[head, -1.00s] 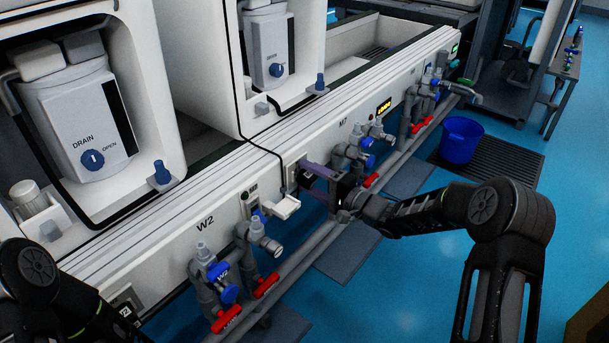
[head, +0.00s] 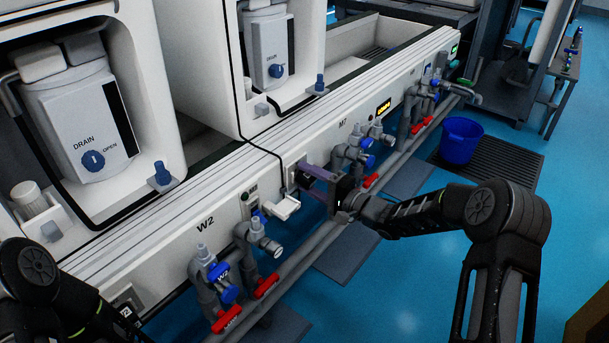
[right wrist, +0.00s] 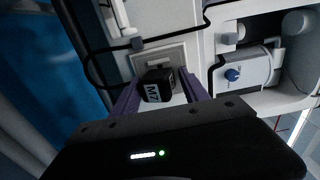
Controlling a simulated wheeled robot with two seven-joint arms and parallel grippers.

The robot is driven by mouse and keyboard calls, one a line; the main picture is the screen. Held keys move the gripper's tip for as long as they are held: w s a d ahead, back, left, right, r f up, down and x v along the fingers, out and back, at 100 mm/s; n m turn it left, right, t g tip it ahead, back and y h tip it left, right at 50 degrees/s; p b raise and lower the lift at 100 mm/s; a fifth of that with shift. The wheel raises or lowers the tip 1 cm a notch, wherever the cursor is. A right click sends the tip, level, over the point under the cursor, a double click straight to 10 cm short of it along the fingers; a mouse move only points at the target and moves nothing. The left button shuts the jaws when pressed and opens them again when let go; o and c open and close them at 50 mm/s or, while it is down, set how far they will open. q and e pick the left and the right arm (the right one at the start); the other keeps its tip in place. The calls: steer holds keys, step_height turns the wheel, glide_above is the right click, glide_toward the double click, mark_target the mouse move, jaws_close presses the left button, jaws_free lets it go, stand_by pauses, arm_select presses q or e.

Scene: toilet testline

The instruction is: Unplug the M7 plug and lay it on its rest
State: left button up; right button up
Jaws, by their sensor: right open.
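The M7 plug (right wrist: 157,86) is a black block with a white M7 label. In the right wrist view it sits in front of a pale socket plate (right wrist: 178,58) and appears plugged in. My right gripper (head: 305,176) has purple fingers, one on each side of the plug, with visible gaps between them and the plug. It is open and holds nothing. A small white ledge (head: 285,206), which looks like the rest, sticks out left of the gripper and is empty. My left gripper is out of view.
Grey pipes with blue valves (head: 366,160) and red handles stand close to the right of my gripper. More valves (head: 228,293) stand at lower left. A black cable (head: 281,168) hangs down the panel near the ledge.

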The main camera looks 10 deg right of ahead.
mark_target(313, 183)
steer(key=shift+a+f, duration=0.2)
stand_by(0.6)
jaws_close()
stand_by(0.5)
steer(key=shift+r, duration=0.1)
steer(key=shift+s+p, duration=0.1)
steer(key=shift+p, duration=0.2)
steer(key=shift+s+d, duration=0.25)
steer(key=shift+d, duration=0.05)
steer(key=shift+p+v, duration=1.25)
steer(key=shift+v, duration=1.35)
steer(key=shift+d, duration=0.1)
